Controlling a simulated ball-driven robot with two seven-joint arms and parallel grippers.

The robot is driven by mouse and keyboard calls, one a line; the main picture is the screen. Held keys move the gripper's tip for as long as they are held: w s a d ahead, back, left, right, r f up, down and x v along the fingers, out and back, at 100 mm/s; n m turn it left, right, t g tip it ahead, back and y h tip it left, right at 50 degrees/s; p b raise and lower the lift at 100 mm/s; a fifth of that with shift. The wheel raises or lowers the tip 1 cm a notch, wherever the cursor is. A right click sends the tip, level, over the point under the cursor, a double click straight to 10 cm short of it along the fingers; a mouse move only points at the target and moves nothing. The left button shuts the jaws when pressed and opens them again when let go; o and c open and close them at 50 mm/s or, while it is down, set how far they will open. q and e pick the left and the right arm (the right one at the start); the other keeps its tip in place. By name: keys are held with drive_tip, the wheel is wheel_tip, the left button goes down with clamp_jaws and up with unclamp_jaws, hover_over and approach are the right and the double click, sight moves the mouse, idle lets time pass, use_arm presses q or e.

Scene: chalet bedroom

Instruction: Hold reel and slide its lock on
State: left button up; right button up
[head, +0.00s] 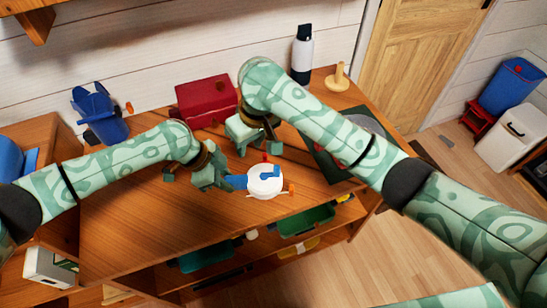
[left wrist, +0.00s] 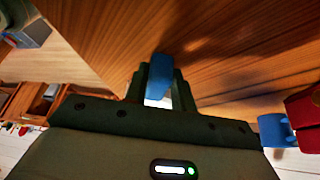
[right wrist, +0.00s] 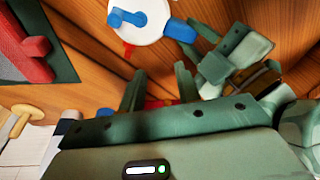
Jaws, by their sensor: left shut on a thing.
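The reel (head: 258,188) is a white drum with a blue handle and a blue piece on its face. A small red part (head: 265,157) shows at its far edge and an orange part (head: 291,188) at its right. I cannot tell which part is the lock. My left gripper (head: 226,180) is shut on the blue handle, which also shows between its fingers in the left wrist view (left wrist: 160,68). My right gripper (head: 260,147) is open and empty, just beyond the reel. In the right wrist view the reel (right wrist: 150,28) lies past its fingers (right wrist: 160,82).
A red box (head: 205,98) and a blue container (head: 100,115) stand at the back of the wooden desk (head: 130,225). A dark green mat (head: 325,165), a bottle (head: 302,55) and a wooden stand (head: 340,78) are at the right. The desk's front left is clear.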

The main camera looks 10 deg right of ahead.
sight(265, 155)
drive_tip(key=w+d+f+m, duration=0.1)
drive_tip(key=f+m, duration=0.1)
drive_tip(key=f, duration=0.1)
drive_tip(key=w+d+f+m+h, duration=0.1)
drive_tip(key=f+m, duration=0.1)
drive_tip(key=f, duration=0.1)
drive_tip(key=w+d+f+m, duration=0.1)
drive_tip(key=f+m, duration=0.1)
drive_tip(key=f, duration=0.2)
drive_tip(key=shift+w+d+m+t+h, duration=0.25)
drive_tip(key=shift+w+m+t+h, duration=0.05)
drive_tip(key=shift+w+t+h, duration=0.1)
drive_tip(key=shift+c, duration=0.3)
clamp_jaws()
